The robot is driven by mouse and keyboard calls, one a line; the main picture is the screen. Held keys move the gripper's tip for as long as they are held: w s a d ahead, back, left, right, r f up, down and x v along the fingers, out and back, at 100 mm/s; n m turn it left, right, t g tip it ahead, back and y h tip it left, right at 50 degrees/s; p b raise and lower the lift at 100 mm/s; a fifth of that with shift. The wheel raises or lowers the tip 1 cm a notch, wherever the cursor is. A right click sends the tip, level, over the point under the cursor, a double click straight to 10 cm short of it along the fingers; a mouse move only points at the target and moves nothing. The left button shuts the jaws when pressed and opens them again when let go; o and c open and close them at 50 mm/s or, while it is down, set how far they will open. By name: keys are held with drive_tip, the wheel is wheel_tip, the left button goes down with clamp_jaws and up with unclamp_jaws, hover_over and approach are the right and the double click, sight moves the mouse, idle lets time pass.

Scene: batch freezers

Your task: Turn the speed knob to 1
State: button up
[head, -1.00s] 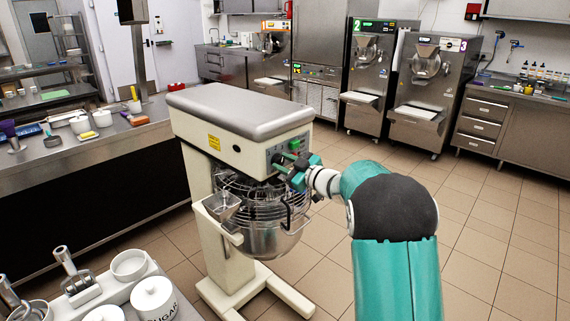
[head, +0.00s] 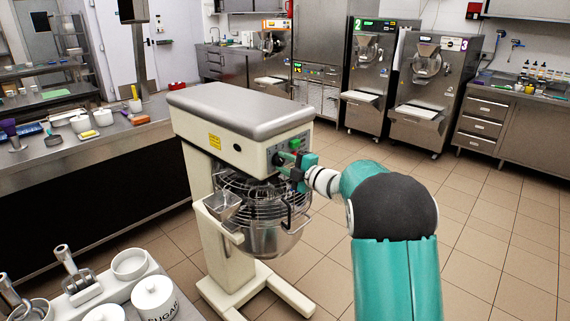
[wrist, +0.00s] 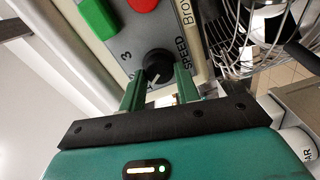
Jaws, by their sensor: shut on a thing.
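The speed knob (wrist: 158,66) is a round black dial with a pale pointer mark, on the grey control panel of the cream mixer (head: 232,137). In the wrist view the word SPEED is beside it and a 3 shows at its upper left. The pointer faces down toward my gripper; the number there is too small to read. My gripper (wrist: 159,88) has its two green fingers on either side of the knob, shut on it. In the head view my gripper (head: 290,164) is at the mixer's panel and hides the knob.
A green button (wrist: 97,18) and a red button (wrist: 143,4) sit on the panel close to the knob. The wire bowl guard (head: 255,195) and steel bowl are just below. A counter (head: 70,160) stands at left; the tiled floor at right is clear.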

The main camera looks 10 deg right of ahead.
drive_tip(key=shift+f+n, duration=0.1)
drive_tip(key=shift+n, duration=1.1)
drive_tip(key=o, duration=1)
drive_tip(key=shift+c, duration=0.2)
drive_tip(key=shift+s, duration=0.1)
drive_tip(key=v, duration=1.3)
drive_tip(key=shift+s+d, duration=0.25)
drive_tip(key=shift+s, duration=0.05)
